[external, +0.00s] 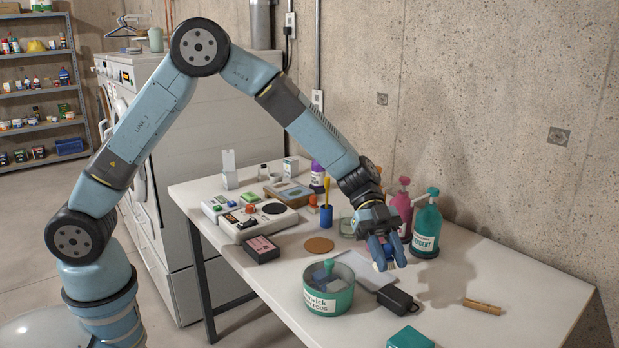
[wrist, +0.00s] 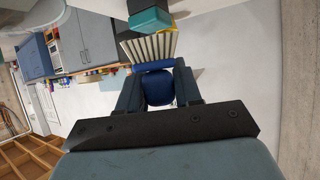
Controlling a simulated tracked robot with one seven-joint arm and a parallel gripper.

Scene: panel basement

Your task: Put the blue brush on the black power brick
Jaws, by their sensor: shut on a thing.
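The black power brick (external: 397,299) lies on the table, nearer the camera than my gripper and slightly right. The brush appears above the table, apart from the brick. I cannot clearly pick out the brick in the wrist view.
A teal tub (external: 328,296) with things in it stands left of the brick. A teal box (external: 410,338) is at the front edge.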

